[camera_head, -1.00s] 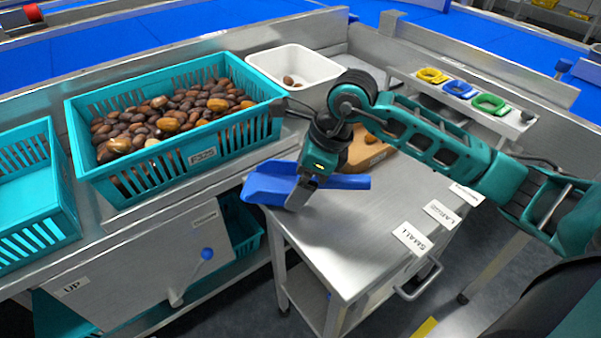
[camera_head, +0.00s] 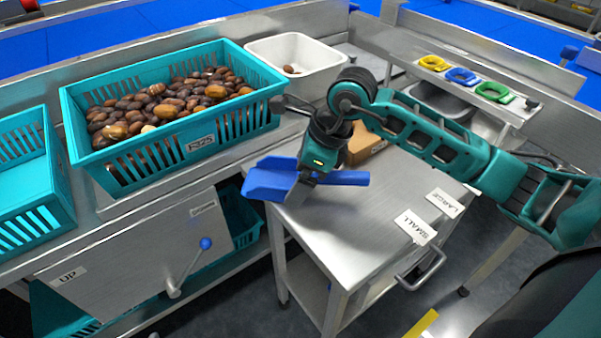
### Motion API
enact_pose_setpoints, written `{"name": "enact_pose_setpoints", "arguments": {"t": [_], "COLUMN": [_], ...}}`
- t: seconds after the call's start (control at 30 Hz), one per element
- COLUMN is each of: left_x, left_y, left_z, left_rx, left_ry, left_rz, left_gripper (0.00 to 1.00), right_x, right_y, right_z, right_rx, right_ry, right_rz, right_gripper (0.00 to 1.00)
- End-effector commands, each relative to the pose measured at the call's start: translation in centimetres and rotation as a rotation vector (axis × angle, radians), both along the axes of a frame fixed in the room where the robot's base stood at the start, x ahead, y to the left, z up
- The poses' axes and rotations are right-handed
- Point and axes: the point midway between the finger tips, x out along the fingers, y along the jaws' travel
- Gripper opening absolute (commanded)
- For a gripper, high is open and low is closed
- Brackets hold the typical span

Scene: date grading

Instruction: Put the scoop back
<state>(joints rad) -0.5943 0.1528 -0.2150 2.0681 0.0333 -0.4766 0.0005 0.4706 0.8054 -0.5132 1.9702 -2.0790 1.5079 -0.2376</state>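A blue scoop (camera_head: 272,181) is at the left end of the steel cart top, its pan to the left and its handle (camera_head: 346,178) to the right. My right gripper (camera_head: 309,177) comes down from above onto the scoop between pan and handle and appears shut on it. The fingertips are partly hidden by the scoop. I cannot tell whether the scoop touches the cart top. My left gripper is not in view.
A teal crate (camera_head: 175,168) full of dates stands on the bench, with an empty teal crate (camera_head: 42,205) to its left. A white bin (camera_head: 330,72) is behind. A wooden block (camera_head: 365,146) and labels SMALL (camera_head: 415,227) and LARGE (camera_head: 445,202) lie on the cart (camera_head: 345,225).

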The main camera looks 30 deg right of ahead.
Motion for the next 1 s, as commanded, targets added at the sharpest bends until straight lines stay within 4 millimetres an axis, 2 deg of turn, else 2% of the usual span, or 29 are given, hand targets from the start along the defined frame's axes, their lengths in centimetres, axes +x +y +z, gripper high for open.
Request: {"name": "enact_pose_setpoints", "arguments": {"t": [0.27,0.3,0.37,0.67,0.77,1.0], "left_x": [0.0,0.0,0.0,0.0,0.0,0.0], "left_y": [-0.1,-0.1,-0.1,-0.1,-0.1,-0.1], "left_z": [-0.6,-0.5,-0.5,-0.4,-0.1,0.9], "left_rx": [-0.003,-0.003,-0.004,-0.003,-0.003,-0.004], "left_ry": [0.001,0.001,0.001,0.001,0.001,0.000], "left_rz": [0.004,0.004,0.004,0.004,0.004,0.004], "left_gripper": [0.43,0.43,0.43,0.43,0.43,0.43], "right_x": [0.0,0.0,0.0,-0.1,-0.3,-1.5], "right_y": [0.0,0.0,0.0,-0.2,-0.6,-2.2], "right_z": [-0.6,-0.5,-0.5,-0.1,1.1,6.0], "right_rx": [0.000,0.000,0.000,-0.001,-0.002,-0.004], "right_ry": [-0.001,-0.001,-0.001,0.000,-0.002,-0.005], "right_rz": [0.000,0.000,0.000,0.000,-0.001,-0.001], "right_gripper": [0.49,0.95,1.00,1.00,1.00,1.00]}}
